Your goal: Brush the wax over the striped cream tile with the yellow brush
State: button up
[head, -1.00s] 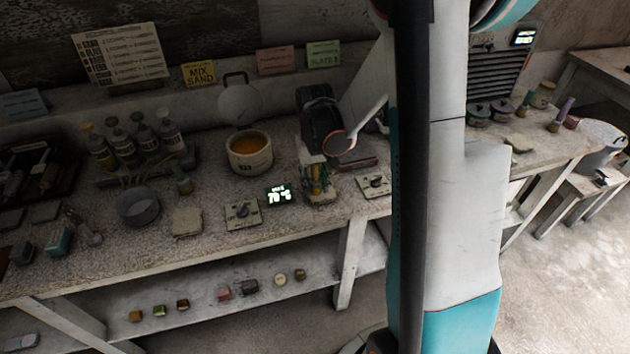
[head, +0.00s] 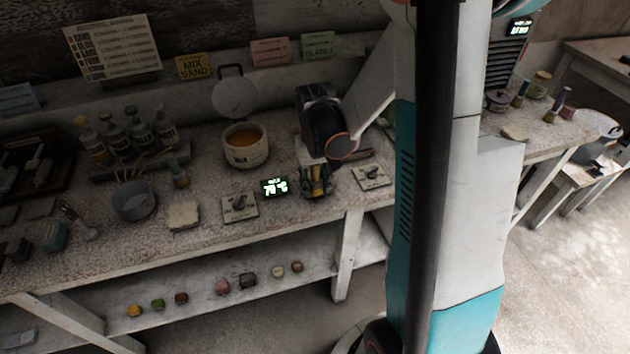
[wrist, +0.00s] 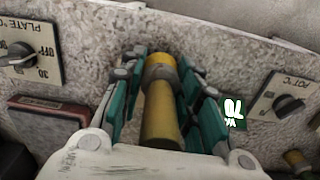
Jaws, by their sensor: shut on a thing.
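My gripper (head: 316,182) is over the bench, between the display and the right dial plate. In the wrist view my gripper (wrist: 163,72) is shut on a yellow cylindrical handle, which I take for the yellow brush (wrist: 159,115). Its bristles are hidden. A cream pot (head: 246,157) holds orange-amber liquid, likely the wax (head: 244,138), to the left of my gripper. A pale cream tile (head: 183,215) lies near the bench's front edge, left of the left dial plate. I cannot make out stripes on it.
Dial plates (head: 239,207) and (head: 371,177) flank a lit display (head: 274,187) and my gripper. A grey bowl (head: 134,200) and several bottles (head: 140,135) stand at left. A dark red box (wrist: 48,115) is beside my gripper. Small blocks line the lower shelf (head: 205,302).

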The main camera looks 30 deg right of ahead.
jog(key=shift+w+d, duration=0.25)
jog(key=shift+w, duration=0.65)
jog(key=shift+w+d, duration=0.25)
jog(key=shift+w, duration=0.65)
jog(key=shift+s+a+r+p, duration=0.25)
jog(key=shift+s+r+p, duration=0.1)
jog(key=shift+s+r, duration=0.5)
jog(key=shift+s+f, duration=0.1)
jog(key=shift+f+b, duration=0.7)
jog(key=shift+f, duration=0.1)
jog(key=shift+s, duration=0.15)
jog(key=shift+s+a, duration=0.25)
jog(key=shift+s, duration=0.5)
